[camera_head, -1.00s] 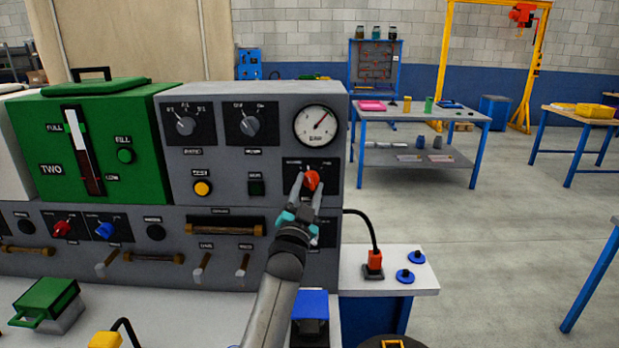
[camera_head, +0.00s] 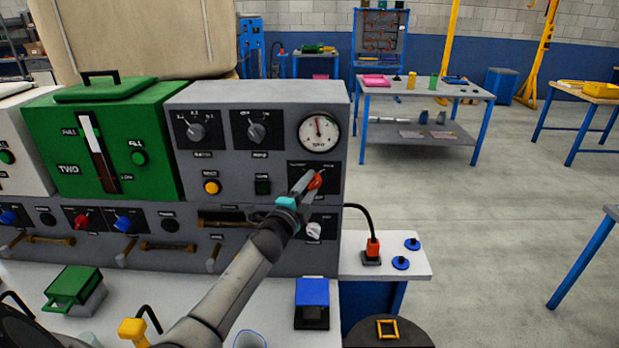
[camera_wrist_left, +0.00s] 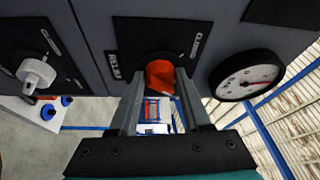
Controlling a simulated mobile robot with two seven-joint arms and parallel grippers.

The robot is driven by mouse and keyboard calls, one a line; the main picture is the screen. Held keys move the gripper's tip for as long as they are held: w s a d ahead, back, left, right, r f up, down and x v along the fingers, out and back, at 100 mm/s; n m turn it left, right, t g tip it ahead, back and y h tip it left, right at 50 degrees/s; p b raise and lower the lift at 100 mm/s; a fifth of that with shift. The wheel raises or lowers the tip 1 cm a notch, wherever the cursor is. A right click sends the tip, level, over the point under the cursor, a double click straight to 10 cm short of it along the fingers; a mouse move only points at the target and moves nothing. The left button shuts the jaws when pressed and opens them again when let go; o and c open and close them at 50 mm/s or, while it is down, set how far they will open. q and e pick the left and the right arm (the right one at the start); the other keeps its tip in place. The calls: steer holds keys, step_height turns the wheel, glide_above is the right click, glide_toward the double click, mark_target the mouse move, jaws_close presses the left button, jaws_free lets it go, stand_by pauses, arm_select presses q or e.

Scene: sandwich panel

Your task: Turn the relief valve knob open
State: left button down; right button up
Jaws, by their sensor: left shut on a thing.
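The red relief valve knob (camera_head: 315,181) sits on a dark plate at the right of the grey panel, below the round pressure gauge (camera_head: 320,131). My left gripper (camera_head: 308,184) reaches it from the lower left and is shut on it. In the left wrist view the knob (camera_wrist_left: 160,76) sits between the two fingertips, in front of a plate marked RELIEF and CLOSED. The gauge (camera_wrist_left: 246,75) is to its right there, with a red needle. In the head view the needle points about straight up. The fingers hide part of the knob. My right gripper is out of view.
A white knob (camera_head: 313,231) is just below the relief knob. Selector knobs (camera_head: 256,132) and a yellow button (camera_head: 211,187) lie to the left. A blue-topped box (camera_head: 312,294) stands on the bench below. A red plug with a black cable (camera_head: 372,251) stands at right.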

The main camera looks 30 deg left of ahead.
arm_select(q)
steer(key=shift+r+m+g+p, duration=0.2)
steer(key=shift+m+g+p, duration=0.1)
steer(key=shift+m+p, duration=0.5)
steer(key=shift+c, duration=1.8)
jaws_free()
steer(key=shift+f, duration=0.1)
steer(key=shift+s, duration=0.1)
steer(key=s+d, duration=0.2)
steer(key=s, duration=1.2)
steer(key=shift+s+d, duration=0.15)
steer(key=shift+s, duration=0.25)
